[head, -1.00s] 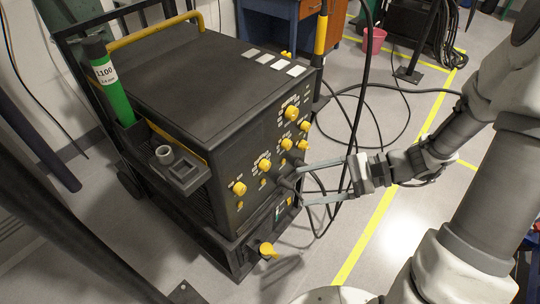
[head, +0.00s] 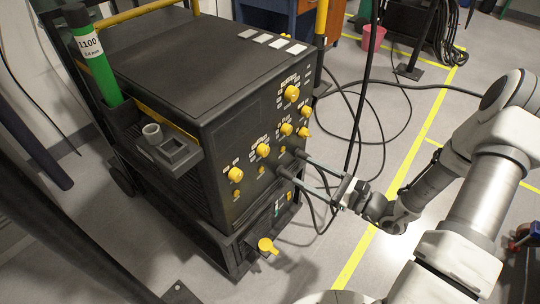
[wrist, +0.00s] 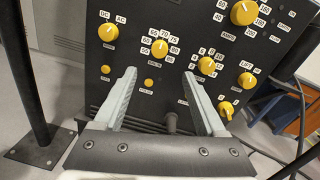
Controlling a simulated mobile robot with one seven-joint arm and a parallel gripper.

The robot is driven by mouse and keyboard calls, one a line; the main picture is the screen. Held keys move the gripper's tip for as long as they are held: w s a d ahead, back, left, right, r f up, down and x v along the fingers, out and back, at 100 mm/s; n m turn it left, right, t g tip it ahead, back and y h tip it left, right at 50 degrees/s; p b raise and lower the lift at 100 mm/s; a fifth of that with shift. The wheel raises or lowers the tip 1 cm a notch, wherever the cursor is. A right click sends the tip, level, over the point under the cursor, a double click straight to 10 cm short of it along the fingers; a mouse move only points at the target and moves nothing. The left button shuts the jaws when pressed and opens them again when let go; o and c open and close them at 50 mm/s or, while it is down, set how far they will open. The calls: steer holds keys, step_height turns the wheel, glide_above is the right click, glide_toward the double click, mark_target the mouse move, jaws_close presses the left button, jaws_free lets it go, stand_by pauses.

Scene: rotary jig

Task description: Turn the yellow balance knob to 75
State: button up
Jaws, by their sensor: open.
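A black machine (head: 150,70) has several yellow knobs on its front panel. The yellow knob with numbers including 75 around it, which I take as the balance knob (wrist: 159,48), is at upper middle in the wrist view. In the head view this knob (head: 263,150) is on the panel's lower row. Its exact pointer setting is too small to tell. My gripper (wrist: 160,74) is open and empty, its two fingers pointing at the panel just below that knob in the picture. In the head view my gripper (head: 289,163) is close to the panel, right of and below the knob.
Other yellow knobs sit nearby: a DC/AC knob (wrist: 108,32), another numbered knob (wrist: 207,65) and a large upper one (wrist: 244,12). A dark cable plug (wrist: 170,123) shows between the fingers. Black cables (head: 380,130) loop at the right. A green cylinder (head: 98,70) stands at the machine's left.

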mark_target(267, 152)
steer(key=b+x, duration=0.2)
steer(key=x, duration=1)
steer(key=shift+a, duration=0.2)
jaws_close()
